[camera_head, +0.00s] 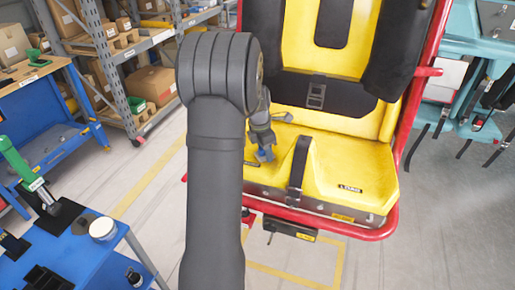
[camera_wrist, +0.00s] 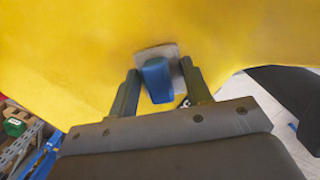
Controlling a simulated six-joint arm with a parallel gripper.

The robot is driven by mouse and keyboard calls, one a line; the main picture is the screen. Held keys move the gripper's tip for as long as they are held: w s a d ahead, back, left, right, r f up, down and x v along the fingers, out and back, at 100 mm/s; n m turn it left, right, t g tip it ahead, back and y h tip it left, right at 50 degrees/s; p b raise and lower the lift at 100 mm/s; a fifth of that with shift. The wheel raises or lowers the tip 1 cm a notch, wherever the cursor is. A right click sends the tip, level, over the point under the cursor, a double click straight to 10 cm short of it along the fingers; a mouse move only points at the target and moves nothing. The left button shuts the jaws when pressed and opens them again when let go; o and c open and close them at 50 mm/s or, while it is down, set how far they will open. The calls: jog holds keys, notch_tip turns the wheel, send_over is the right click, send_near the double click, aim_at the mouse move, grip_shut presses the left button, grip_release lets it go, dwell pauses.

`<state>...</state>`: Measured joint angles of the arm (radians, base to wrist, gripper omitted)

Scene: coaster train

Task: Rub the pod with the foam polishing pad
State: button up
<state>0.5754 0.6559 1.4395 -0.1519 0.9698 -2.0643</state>
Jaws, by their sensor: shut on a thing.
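The pod is a yellow seat (camera_head: 335,165) with black padding in a red frame; its yellow surface (camera_wrist: 80,50) fills most of the wrist view. My gripper (camera_wrist: 160,72) is shut on the foam polishing pad (camera_wrist: 157,82), a blue grip with a grey pad beyond it. The grey pad lies against or very near the yellow surface; I cannot tell if it touches. In the head view my gripper (camera_head: 263,148) is low over the left part of the seat, with the pad's blue part (camera_head: 265,156) showing below it. My arm hides part of the seat's left side.
A black strap (camera_head: 299,165) stands up at the middle of the seat, right of my gripper. A blue workbench (camera_head: 75,262) with a green-handled tool (camera_head: 20,165) and a white round container (camera_head: 103,229) is at lower left. Shelves with boxes stand behind; teal machinery (camera_head: 487,55) is at right.

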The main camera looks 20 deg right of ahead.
jog(key=shift+s+d, duration=0.6)
jog(key=shift+w+a+r, duration=0.1)
jog(key=shift+w+a, duration=3.65)
notch_tip(320, 180, up, 8)
